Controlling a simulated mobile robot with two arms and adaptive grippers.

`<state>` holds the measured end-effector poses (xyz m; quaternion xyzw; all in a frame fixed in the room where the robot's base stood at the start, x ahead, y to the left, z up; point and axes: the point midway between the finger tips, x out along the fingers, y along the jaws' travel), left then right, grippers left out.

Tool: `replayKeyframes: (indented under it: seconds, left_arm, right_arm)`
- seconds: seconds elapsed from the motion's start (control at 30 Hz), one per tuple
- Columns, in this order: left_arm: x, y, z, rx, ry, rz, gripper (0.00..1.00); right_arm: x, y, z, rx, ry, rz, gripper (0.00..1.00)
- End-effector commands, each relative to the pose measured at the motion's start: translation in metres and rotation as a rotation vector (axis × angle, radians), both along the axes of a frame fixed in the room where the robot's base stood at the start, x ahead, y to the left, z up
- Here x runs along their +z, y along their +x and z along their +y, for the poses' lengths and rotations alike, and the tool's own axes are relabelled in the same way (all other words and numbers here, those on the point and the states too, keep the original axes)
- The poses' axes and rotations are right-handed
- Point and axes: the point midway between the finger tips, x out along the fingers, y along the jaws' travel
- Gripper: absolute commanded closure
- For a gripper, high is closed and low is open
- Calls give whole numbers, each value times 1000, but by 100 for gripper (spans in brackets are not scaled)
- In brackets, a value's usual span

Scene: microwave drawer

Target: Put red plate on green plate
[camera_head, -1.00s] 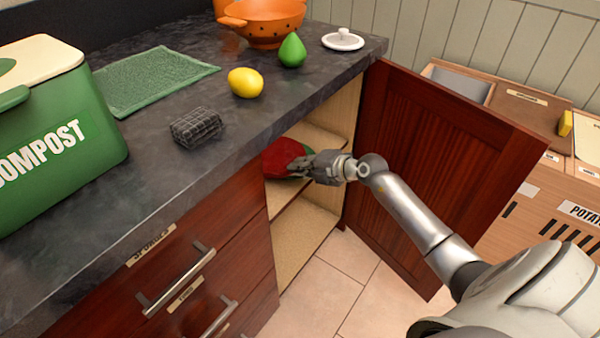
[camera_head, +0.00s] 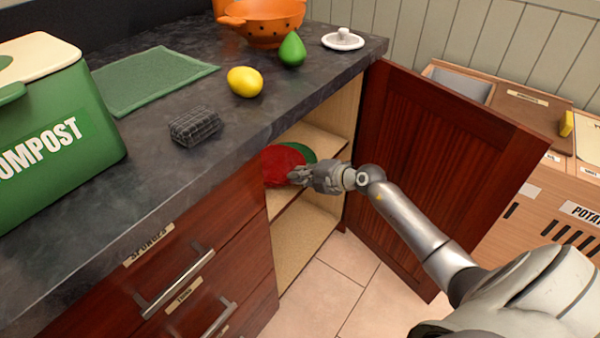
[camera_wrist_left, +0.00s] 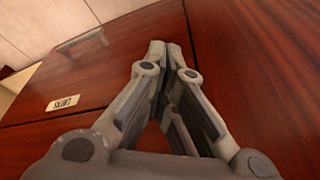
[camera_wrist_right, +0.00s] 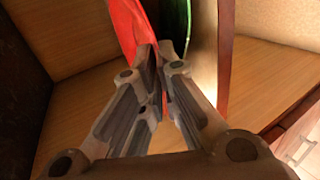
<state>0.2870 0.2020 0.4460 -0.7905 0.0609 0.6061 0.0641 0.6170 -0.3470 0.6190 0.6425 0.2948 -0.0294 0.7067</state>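The red plate (camera_head: 283,163) is at the upper shelf of the open cupboard. The green plate (camera_head: 308,153) shows partly behind it, the rest hidden by the red plate. My right gripper (camera_head: 296,177) is at the red plate's right edge. In the right wrist view, its fingers (camera_wrist_right: 160,50) are closed together on the rim of the red plate (camera_wrist_right: 128,20), with the green plate (camera_wrist_right: 177,22) just beyond. Whether the plates touch is unclear. My left gripper (camera_wrist_left: 166,50) is shut and empty in front of reddish wooden drawer fronts, outside the head view.
The open cupboard door (camera_head: 430,165) stands to the right of my right gripper. The dark countertop (camera_head: 240,125) overhangs the shelf (camera_head: 325,142). On it are a lemon (camera_head: 245,82), a sponge (camera_head: 194,127) and a green compost bin (camera_head: 55,130). Drawer handles (camera_head: 178,283) stick out at lower left.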

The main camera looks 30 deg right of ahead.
Motion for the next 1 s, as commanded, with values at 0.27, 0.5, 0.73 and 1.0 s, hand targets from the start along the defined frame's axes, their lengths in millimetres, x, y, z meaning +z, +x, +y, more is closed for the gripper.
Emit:
replayKeyframes:
  seconds: [0.27, 0.5, 0.73, 1.0]
  left_arm:
    - [0, 0, 0, 0, 0, 0, 100]
    - [1, 0, 0, 0, 0, 0, 100]
    - [-9, -1, 1, 0, 2, 10, 100]
    - [-47, -8, 1, -4, 3, 31, 100]
  right_arm:
    - [1, 0, 0, 0, 0, -1, 73]
    - [1, 0, 0, 0, -1, 0, 73]
    - [18, -10, -4, 0, -2, 1, 73]
    - [39, -46, -19, 0, -2, 1, 73]
